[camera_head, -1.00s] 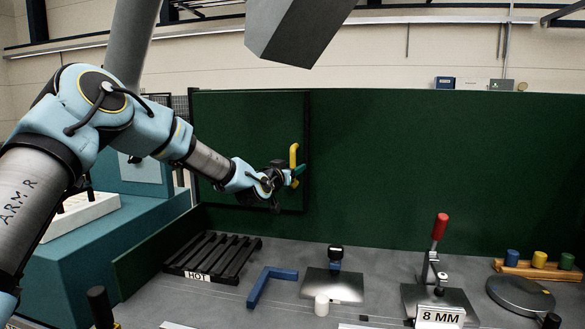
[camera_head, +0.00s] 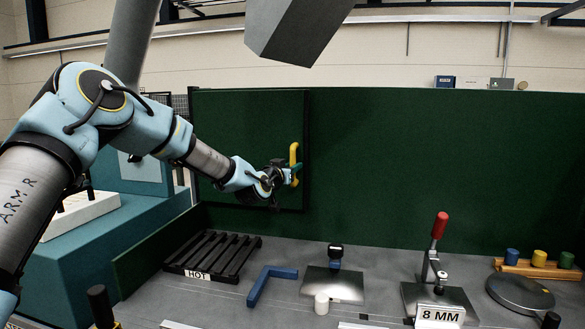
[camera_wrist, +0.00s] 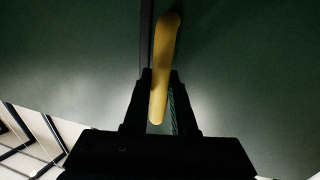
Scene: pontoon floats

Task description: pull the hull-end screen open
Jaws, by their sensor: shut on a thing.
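The hull-end screen (camera_head: 245,130) is a dark green panel with a dark frame, upright at the back left of the bench. A yellow upright bar handle (camera_head: 294,154) is on its right side. My gripper (camera_head: 291,172) is at the lower part of the handle, and my arm reaches to it from the left. In the wrist view the yellow handle (camera_wrist: 168,50) runs down between the two dark fingers of my gripper (camera_wrist: 158,105), which are shut on it.
A fixed green wall (camera_head: 420,170) stands right of the screen. On the bench below lie a black slatted rack (camera_head: 212,255) marked HOT, a blue angle piece (camera_head: 268,283), a white cylinder (camera_head: 322,304) and a red-handled clamp (camera_head: 438,232). A teal block (camera_head: 90,250) stands at left.

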